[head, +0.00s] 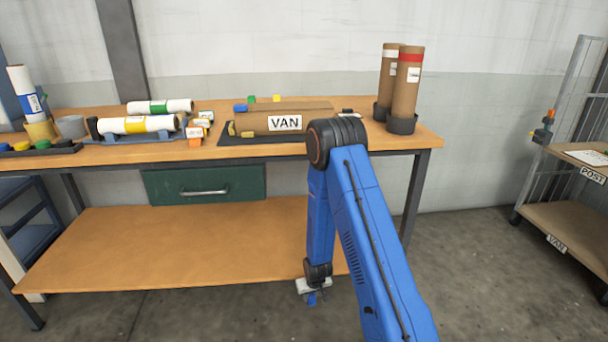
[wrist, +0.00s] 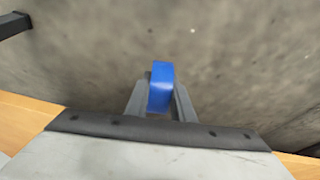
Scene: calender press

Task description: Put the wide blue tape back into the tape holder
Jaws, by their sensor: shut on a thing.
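The wide blue tape (wrist: 160,88) is between the two grey fingers of my gripper (wrist: 160,104) in the wrist view. My gripper is shut on it. In the head view my gripper (head: 312,298) hangs low, in front of the bench's lower shelf, with a small blue bit of the tape (head: 311,299) showing. Bare concrete floor lies behind the tape in the wrist view. I cannot tell for certain which thing on the bench is the tape holder.
The lower shelf (head: 180,240) is empty. A cart (head: 575,205) stands at the right.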

